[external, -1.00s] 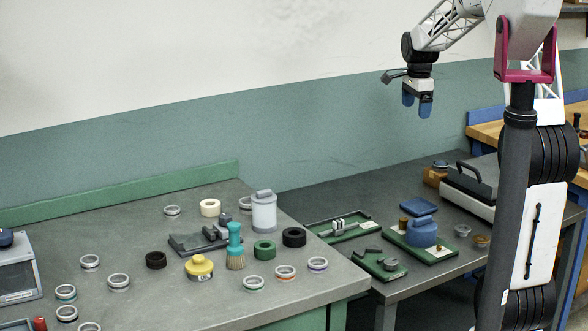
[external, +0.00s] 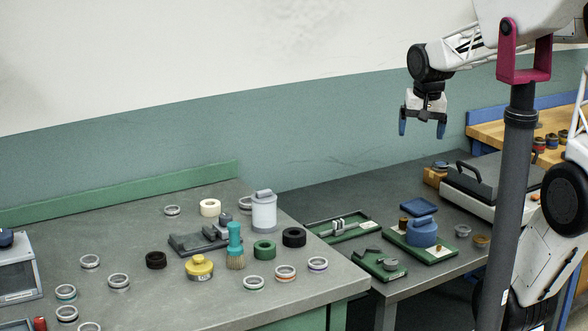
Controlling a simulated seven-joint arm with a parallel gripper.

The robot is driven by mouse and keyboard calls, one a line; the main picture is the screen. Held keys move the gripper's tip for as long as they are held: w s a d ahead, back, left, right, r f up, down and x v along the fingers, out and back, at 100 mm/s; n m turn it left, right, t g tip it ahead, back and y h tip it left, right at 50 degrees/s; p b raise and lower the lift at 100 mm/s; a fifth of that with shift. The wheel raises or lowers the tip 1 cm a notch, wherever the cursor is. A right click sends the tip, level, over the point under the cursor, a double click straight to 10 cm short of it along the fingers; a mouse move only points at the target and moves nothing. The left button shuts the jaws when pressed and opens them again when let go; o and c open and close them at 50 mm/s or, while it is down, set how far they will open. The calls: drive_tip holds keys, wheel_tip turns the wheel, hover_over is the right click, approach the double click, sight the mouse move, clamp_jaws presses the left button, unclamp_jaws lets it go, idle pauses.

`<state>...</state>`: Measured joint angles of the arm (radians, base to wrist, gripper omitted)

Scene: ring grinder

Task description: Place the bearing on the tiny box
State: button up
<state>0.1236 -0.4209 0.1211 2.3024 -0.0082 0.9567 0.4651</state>
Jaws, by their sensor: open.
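My gripper (external: 422,127) hangs open and empty, fingers down, in the air above the right-hand workbench. Several ring-shaped parts that look like bearings lie on the left bench, including a plain silver one (external: 119,282), an orange-banded one (external: 285,272) and a purple-banded one (external: 318,264). I cannot tell which one is the task's bearing. A small open blue box (external: 419,206) sits on the right bench behind a round blue container (external: 422,232). I cannot tell whether it is the tiny box. My gripper is well above it and touches nothing.
A grey canister (external: 263,212), a teal brush (external: 235,245) and a yellow pot (external: 199,268) stand among the rings. Green trays (external: 342,227) with small parts lie on the right bench. A grey lidded machine (external: 478,186) stands at its back right.

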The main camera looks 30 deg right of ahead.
drive_tip(key=s+a+f+n, duration=0.2)
drive_tip(key=s+n, duration=0.1)
drive_tip(key=s, duration=0.3)
drive_tip(key=s+a+f+n, duration=0.2)
drive_tip(key=s+a+n, duration=0.1)
drive_tip(key=s, duration=0.4)
drive_tip(key=shift+t, duration=0.3)
